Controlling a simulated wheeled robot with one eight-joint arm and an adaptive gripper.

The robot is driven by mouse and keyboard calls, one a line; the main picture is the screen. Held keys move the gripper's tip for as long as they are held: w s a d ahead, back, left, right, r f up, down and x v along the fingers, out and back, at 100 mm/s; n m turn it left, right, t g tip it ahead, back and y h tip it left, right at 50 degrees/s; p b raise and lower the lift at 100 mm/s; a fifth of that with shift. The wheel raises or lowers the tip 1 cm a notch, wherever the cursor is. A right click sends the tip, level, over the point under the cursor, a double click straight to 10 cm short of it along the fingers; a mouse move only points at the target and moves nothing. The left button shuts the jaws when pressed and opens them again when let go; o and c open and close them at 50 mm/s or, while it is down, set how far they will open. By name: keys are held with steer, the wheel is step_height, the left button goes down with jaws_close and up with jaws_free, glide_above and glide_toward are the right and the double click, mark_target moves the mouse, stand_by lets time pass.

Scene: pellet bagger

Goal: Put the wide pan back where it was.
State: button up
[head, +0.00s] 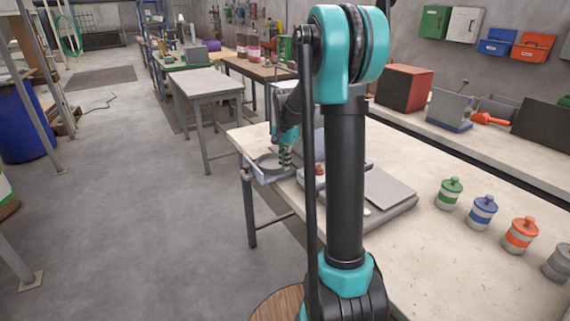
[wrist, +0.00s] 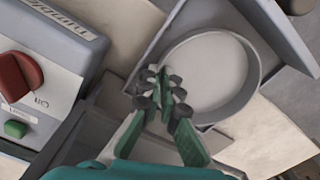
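The wide pan (wrist: 216,76) is a round, shallow grey pan with a pale inside. In the wrist view it lies over a grey angular tray (wrist: 287,38); I cannot tell whether it touches the tray. In the head view the pan (head: 268,161) shows at the table's far left corner, partly hidden by my gripper. My gripper (wrist: 164,84) is at the pan's near-left rim, its green fingers close together on either side of the wall. It appears shut on the rim. The head view shows my gripper (head: 285,157) from behind, partly hidden by my arm.
A grey box with a red knob (wrist: 20,80) and a green button (wrist: 16,129) stands close to the left of my gripper. Several lidded jars, including a green one (head: 450,193), line the table's right side. A grey flat plate (head: 389,188) lies nearer.

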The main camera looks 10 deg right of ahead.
steer(key=shift+o, duration=0.9)
step_height(320, 180, up, 12)
steer(key=shift+r, duration=0.15)
stand_by(0.8)
